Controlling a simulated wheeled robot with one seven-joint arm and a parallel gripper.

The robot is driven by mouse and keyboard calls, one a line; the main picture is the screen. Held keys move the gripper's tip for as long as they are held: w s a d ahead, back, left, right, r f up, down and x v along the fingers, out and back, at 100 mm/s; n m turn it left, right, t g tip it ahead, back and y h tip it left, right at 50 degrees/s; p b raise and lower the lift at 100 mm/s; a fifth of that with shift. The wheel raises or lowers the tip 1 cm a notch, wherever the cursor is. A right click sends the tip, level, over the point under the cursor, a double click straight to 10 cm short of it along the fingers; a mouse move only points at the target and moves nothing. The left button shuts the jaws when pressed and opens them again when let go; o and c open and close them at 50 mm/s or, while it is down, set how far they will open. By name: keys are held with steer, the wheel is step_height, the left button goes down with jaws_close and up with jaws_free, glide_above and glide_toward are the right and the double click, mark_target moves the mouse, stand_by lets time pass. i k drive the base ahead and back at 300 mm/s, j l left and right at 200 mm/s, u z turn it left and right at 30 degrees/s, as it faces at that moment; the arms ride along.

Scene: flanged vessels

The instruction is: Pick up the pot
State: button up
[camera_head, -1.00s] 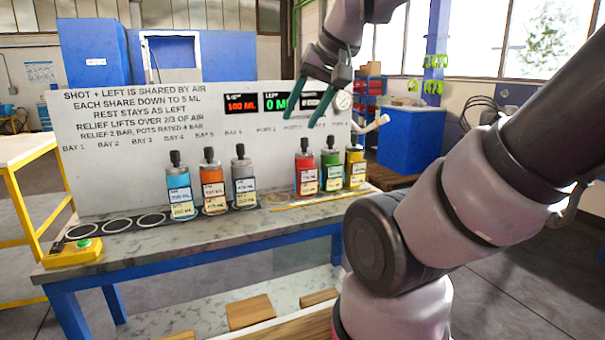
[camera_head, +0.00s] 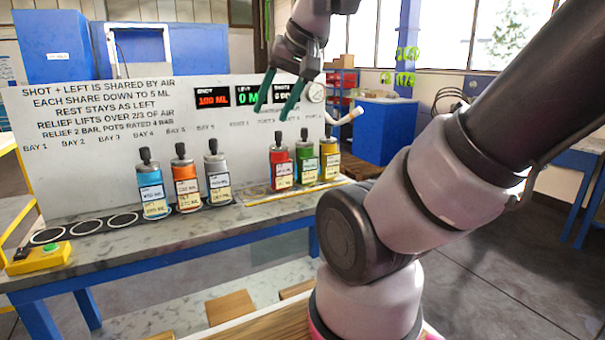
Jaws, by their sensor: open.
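Several labelled pots stand upright on the bench in two groups. On the left are a blue pot (camera_head: 151,190), an orange pot (camera_head: 186,184) and a grey pot (camera_head: 217,180), each with a black top. On the right are a red pot (camera_head: 281,169), a green pot (camera_head: 306,164) and a yellow pot (camera_head: 329,160). Which one the task means is not shown. My gripper (camera_head: 279,105) is open and empty, its two green fingers pointing down in front of the white board, above the right group in the picture. The fingers appear clear of the pots.
The marble-topped bench (camera_head: 110,254) has empty ringed bays at its left and a yellow box with a green button (camera_head: 40,257). The lettered board (camera_head: 60,175) rises behind the pots, with displays and a gauge. A white pipe (camera_head: 345,117) juts at its right.

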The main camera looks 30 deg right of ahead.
mark_target(329, 158)
steer(key=i+l+z, duration=0.25)
steer(key=i+l, duration=0.15)
steer(key=i+l+z, duration=0.25)
steer(key=i, duration=0.25)
steer(key=i+l+z, duration=0.25)
steer(key=i, duration=0.25)
